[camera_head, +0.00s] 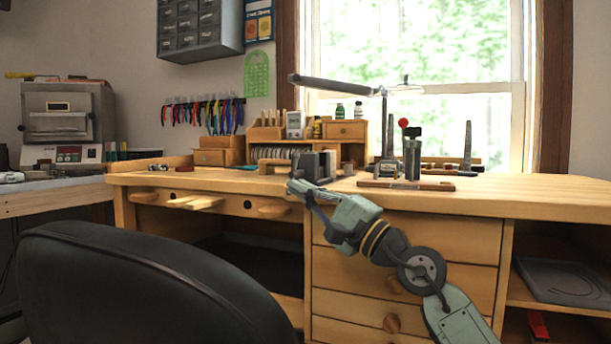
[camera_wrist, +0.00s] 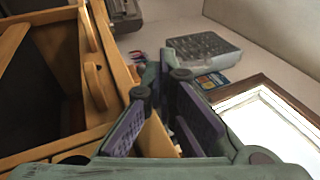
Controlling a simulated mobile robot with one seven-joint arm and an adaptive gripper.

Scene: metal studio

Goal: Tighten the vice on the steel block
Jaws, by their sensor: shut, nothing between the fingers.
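A dark grey metal vice (camera_head: 316,167) sits on the front edge of the wooden workbench in the head view, left of the bench's middle. I cannot make out the steel block apart from the vice, or how tight the jaws are. My gripper (camera_head: 297,187) is at the bench's front edge, just below and in front of the vice at its lower left. It is shut and empty. I cannot tell whether it touches the vice or its handle. In the wrist view its purple-padded fingers show, with no vice clearly visible there.
The wooden workbench (camera_head: 540,196) has clear top at the right. A lamp (camera_head: 335,85) overhangs the back. A black chair (camera_head: 140,285) fills the front left.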

